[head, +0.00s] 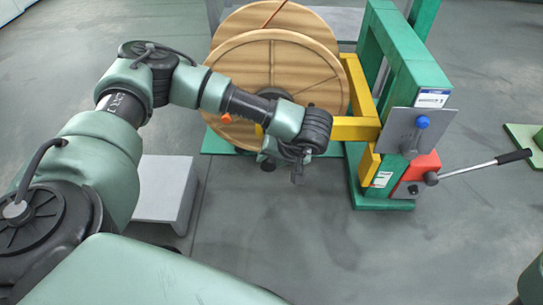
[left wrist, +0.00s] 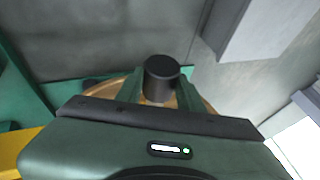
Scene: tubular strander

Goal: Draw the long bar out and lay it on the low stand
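The wooden reel (head: 280,75) hangs at the yellow bracket (head: 355,128) of the green frame. My left gripper (head: 285,170) is low in front of the reel's near face. In the left wrist view its two green fingers (left wrist: 162,88) are apart, one on each side of a dark round bar end (left wrist: 162,75). Whether they press on the bar cannot be told. My right gripper is not in view.
The green frame (head: 410,60) stands right of the reel, with a grey plate (head: 418,130) and blue knob. A red box (head: 415,178) with a long lever (head: 480,168) juts out to the right. The floor in front is clear.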

